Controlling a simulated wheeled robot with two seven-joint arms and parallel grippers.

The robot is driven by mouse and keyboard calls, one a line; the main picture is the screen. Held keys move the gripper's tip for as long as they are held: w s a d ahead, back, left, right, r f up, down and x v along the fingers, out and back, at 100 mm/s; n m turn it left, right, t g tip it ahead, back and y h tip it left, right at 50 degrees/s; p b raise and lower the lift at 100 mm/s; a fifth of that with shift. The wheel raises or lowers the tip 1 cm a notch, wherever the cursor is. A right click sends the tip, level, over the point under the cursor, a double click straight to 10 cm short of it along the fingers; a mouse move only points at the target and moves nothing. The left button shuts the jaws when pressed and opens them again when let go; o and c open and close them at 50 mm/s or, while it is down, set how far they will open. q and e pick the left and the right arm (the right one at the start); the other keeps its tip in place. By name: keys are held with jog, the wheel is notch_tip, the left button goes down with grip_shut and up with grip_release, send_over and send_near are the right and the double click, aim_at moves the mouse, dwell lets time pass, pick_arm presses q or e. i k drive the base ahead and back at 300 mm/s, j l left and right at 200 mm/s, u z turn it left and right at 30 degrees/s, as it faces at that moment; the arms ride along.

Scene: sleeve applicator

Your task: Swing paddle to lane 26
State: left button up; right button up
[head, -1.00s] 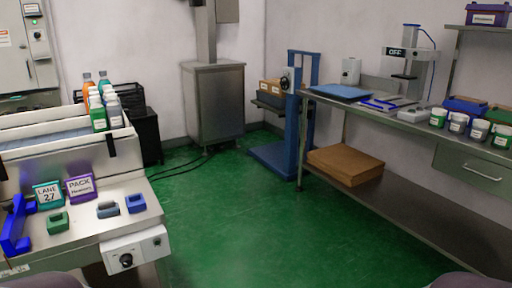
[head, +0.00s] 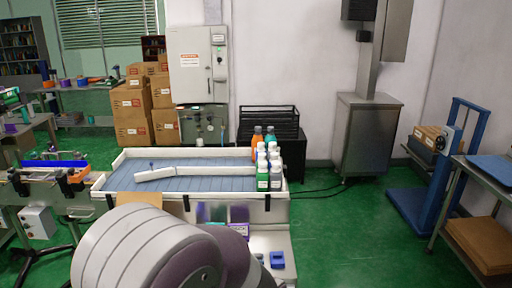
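A white-walled sorting table (head: 215,152) with a blue-grey slatted bed stands in the middle of the head view. A pale bar (head: 154,174), which looks like the paddle, lies at a slant on the bed. Its right end meets a longer pale straight strip (head: 210,171). Several bottles (head: 268,165) stand upright at the table's right end. Small signs (head: 238,213) show at its front edge, partly hidden by my arm; I cannot read a lane number. A large rounded link of my arm fills the lower middle. Neither gripper's fingers are in view.
Left is a bench (head: 45,181) with a blue bar (head: 54,163). Behind are cardboard boxes (head: 130,115), a wall cabinet (head: 197,65) and a black crate (head: 268,121). A steel cabinet (head: 366,140) and blue stand (head: 447,170) are right. Green floor (head: 335,230) is clear right of the table.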

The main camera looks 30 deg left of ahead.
aim_at(153, 174)
jog(key=u, duration=1.8)
jog(key=i+j+z, duration=0.1)
jog(key=i+j, duration=0.55)
jog(key=i+j+z, duration=0.15)
jog(key=i+j, duration=0.5)
jog(key=i+j+z, duration=0.15)
jog(key=i+j, duration=0.15)
jog(key=i+j+z, duration=0.1)
jog(key=i+j, duration=0.15)
jog(key=j, duration=0.25)
jog(key=i+j, duration=0.3)
jog(key=j, duration=0.15)
jog(key=i+j+z, duration=0.15)
jog(key=j, duration=0.3)
jog(key=i, duration=0.1)
